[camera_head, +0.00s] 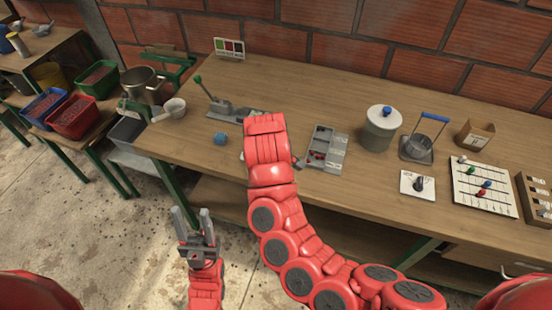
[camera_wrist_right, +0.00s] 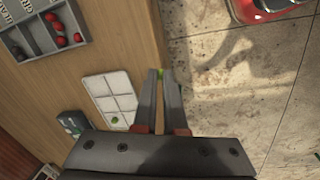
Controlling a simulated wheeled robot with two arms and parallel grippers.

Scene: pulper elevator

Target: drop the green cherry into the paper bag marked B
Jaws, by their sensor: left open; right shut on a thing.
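My right gripper (camera_wrist_right: 161,78) is shut on a small green thing (camera_wrist_right: 161,71) at its fingertips, which looks like a green cherry, mostly hidden by the fingers. Another small green cherry (camera_wrist_right: 114,120) lies on a white gridded card or tray (camera_wrist_right: 123,88) on the table. In the head view my red right arm hides its own gripper. My left gripper (camera_head: 194,222) is open and empty, in front of the table over the floor. A small brown paper bag or box (camera_head: 475,135) stands at the table's back right; I cannot read a letter on it.
A grey compartment tray (camera_head: 327,150) with red cherries lies right of my right arm. A lidded pot (camera_head: 380,128), a blue-handled device (camera_head: 420,146), a dial card (camera_head: 417,186) and a bead board (camera_head: 484,186) stand further right. A blue object (camera_head: 220,138) lies to the left.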

